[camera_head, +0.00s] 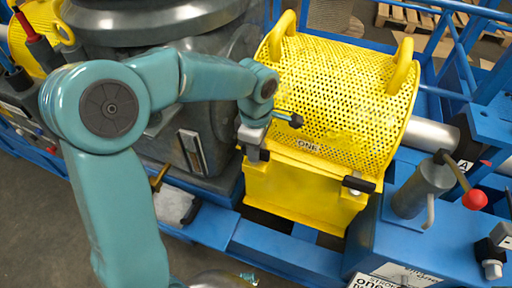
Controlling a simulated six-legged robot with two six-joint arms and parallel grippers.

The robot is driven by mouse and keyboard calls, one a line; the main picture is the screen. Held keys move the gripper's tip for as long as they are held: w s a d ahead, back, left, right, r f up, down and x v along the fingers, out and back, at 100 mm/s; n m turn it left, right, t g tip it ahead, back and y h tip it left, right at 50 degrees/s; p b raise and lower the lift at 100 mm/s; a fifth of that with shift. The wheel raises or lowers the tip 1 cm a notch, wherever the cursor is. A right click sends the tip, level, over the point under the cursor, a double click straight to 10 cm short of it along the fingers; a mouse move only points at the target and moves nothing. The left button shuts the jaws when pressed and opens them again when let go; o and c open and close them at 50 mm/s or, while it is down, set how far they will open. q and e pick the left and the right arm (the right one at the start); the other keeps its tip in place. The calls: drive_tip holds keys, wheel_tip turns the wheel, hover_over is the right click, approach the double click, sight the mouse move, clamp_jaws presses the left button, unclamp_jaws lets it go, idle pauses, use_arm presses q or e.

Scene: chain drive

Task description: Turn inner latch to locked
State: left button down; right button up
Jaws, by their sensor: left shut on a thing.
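The yellow perforated chain guard (340,90) has a solid lower front with a black latch (358,184) at its right end, lying roughly level. My left gripper (255,150) is at the guard's left front edge, shut on a dark piece there, which I take to be the inner latch. The jaws cover much of that piece, so its exact angle cannot be told. My right gripper is not in view.
The guard has two yellow loop handles (400,66) on top. A blue frame (270,250) runs along the front. A grey cylinder with a red-knobbed lever (474,200) stands at right. A large grey machine housing (150,30) is behind my left arm.

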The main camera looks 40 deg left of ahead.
use_arm(q)
drive_tip(key=shift+a+r, duration=0.1)
drive_tip(key=c, duration=1)
unclamp_jaws()
drive_tip(key=shift+c, duration=0.2)
wheel_tip(320, 180, up, 16)
drive_tip(key=p, duration=0.3)
drive_tip(key=shift+r, duration=0.15)
drive_tip(key=shift+s, duration=0.15)
